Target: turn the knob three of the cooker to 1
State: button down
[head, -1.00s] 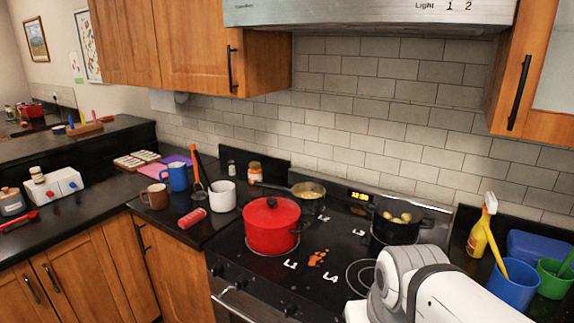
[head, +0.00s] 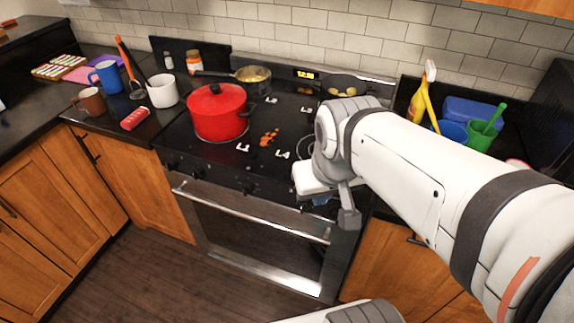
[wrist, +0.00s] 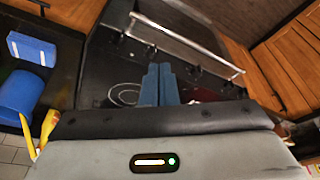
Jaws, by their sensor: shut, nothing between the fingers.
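The cooker (head: 205,160) is black, with a row of dark knobs along its front edge above the oven handle. Counting from the left, knob three (head: 248,189) is in the middle of the head view; its setting is too small to read. In the wrist view, knob three (wrist: 151,51) lies ahead of the fingertips, left of two other knobs. My gripper (wrist: 160,67) is shut, its blue fingers together with nothing held, over the cooktop and apart from the knobs. In the head view, my gripper (head: 321,200) is mostly hidden behind my arm, at the cooker's right front.
The oven handle (head: 250,208) runs below the knobs. A red pot (head: 219,115), a pan with yellow food (head: 252,76) and a dark pan (head: 345,87) stand on the cooktop.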

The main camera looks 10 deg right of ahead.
aim_at(303, 206)
jog(key=u, duration=0.6)
jog(key=k, duration=0.4)
jog(key=u, duration=0.5)
